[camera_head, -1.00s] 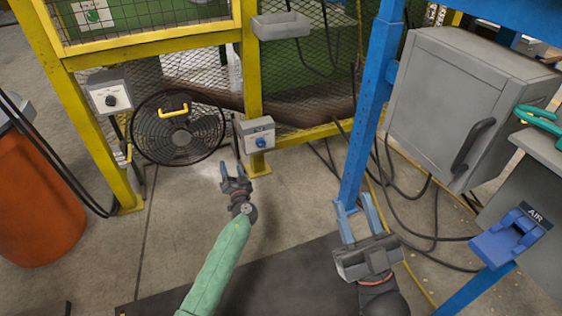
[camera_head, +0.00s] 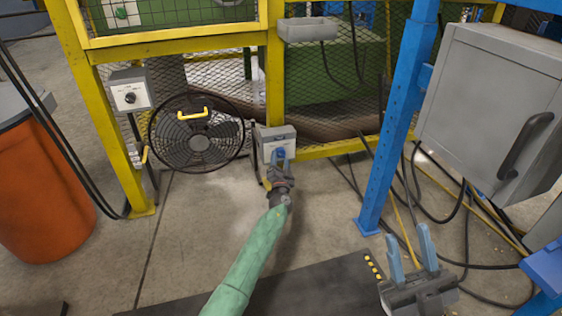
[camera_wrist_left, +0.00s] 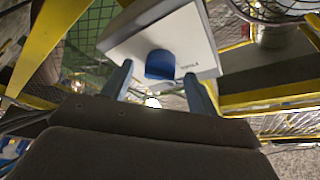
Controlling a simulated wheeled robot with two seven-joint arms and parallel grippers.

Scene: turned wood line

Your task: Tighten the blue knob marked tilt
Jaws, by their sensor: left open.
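The blue knob (camera_head: 279,154) sits on the front of a small grey box (camera_head: 266,146) on the yellow post. In the left wrist view the knob (camera_wrist_left: 160,64) stands out from the pale face of the box (camera_wrist_left: 135,50), beside a small dark label too blurred to read surely. My left gripper (camera_head: 279,168) is open in front of the box. In the left wrist view its blue fingers stand either side of the knob, with a gap on each side. My right gripper (camera_head: 409,246) is open and empty at the lower right, fingers apart.
A black fan (camera_head: 197,134) with a yellow handle stands left of the box. Another grey box with a black knob (camera_head: 130,96) is on the left yellow post. A blue post (camera_head: 394,130), grey cabinet (camera_head: 492,105) and floor cables lie right. An orange bin (camera_head: 45,190) stands left.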

